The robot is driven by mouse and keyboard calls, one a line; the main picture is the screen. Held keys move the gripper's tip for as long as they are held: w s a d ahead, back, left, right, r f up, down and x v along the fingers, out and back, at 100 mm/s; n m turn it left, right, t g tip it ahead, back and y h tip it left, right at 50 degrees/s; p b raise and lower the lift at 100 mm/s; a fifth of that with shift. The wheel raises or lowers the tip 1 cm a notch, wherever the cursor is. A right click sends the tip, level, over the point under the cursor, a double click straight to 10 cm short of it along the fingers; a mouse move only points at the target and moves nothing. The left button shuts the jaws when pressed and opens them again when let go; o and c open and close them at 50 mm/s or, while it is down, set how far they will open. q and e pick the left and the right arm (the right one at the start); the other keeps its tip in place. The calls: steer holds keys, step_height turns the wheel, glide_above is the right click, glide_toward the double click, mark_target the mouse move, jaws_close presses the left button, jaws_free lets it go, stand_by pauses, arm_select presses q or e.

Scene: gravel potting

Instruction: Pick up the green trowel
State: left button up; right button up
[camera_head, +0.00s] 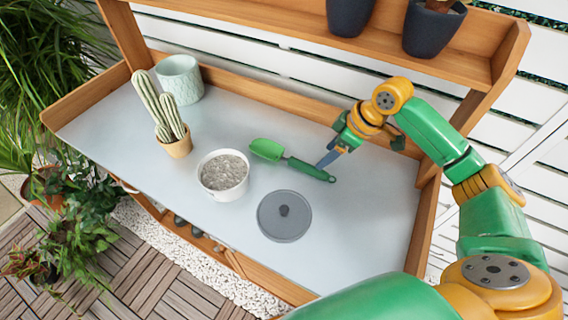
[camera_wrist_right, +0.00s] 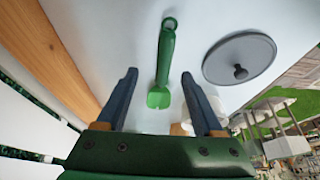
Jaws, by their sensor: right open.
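The green trowel (camera_head: 292,160) lies on the grey bench top, its scoop toward the left and its handle toward the right. My right gripper (camera_head: 326,160) is open and empty, with its fingers pointing down close to the handle end. In the right wrist view, the trowel (camera_wrist_right: 165,55) shows in the gap between the two open fingers of my right gripper (camera_wrist_right: 159,76). I cannot tell how high the fingertips are above the bench. My left gripper is not in view.
A white pot of gravel (camera_head: 223,186) stands left of the trowel, and a round grey lid (camera_head: 284,229) lies in front. A potted cactus (camera_head: 178,147) and a pale patterned pot (camera_head: 180,78) are farther left. A wooden shelf (camera_head: 440,55) with dark pots overhangs the back.

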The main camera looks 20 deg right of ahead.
mark_target(312, 167)
steer(key=shift+w+a+f, duration=0.1)
steer(key=shift+w+f, duration=0.05)
steer(key=shift+f, duration=0.35)
steer(key=p+x, duration=0.1)
steer(key=x, duration=0.1)
steer(key=a+x, duration=0.1)
steer(key=x, duration=0.2)
steer(key=shift+f+p, duration=0.15)
steer(key=shift+p, duration=0.25)
steer(key=shift+a+f, duration=0.1)
steer(key=shift+f, duration=0.25)
jaws_close()
